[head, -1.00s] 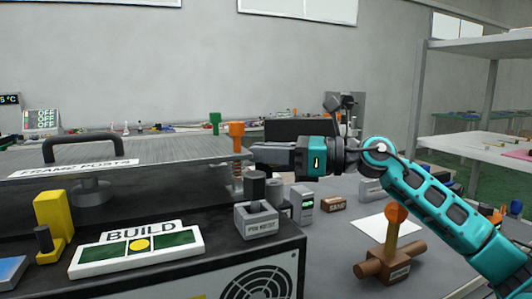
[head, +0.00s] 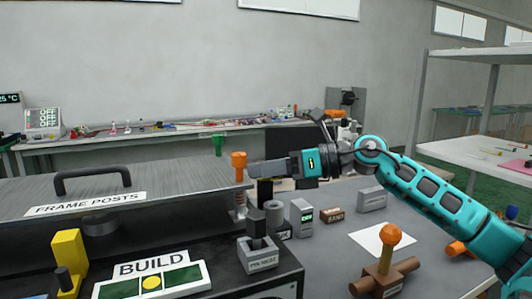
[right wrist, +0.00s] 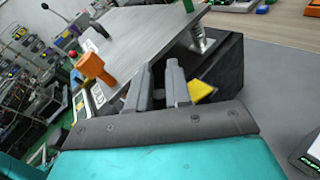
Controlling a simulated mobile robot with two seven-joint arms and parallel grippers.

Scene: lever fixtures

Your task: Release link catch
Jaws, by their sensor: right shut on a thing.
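My right gripper (head: 255,168) is at the right end of the plate labelled FRAME POSTS (head: 190,180). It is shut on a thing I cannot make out. A dark upright piece (head: 265,191) shows just below its fingers in the head view. An orange-capped post (head: 238,163) stands beside the fingertips at the plate's corner, with a spring under the plate. In the right wrist view both grey fingers (right wrist: 158,76) show with a narrow gap, and the orange cap (right wrist: 95,68) is to their left. I cannot tell which part is the link catch. My left gripper is out of view.
A green post (head: 218,143) stands behind the plate. The BUILD panel (head: 152,277), a yellow block (head: 68,258) and the grey pin holder (head: 258,258) are in front. An orange-knobbed lever (head: 390,235) stands at the right.

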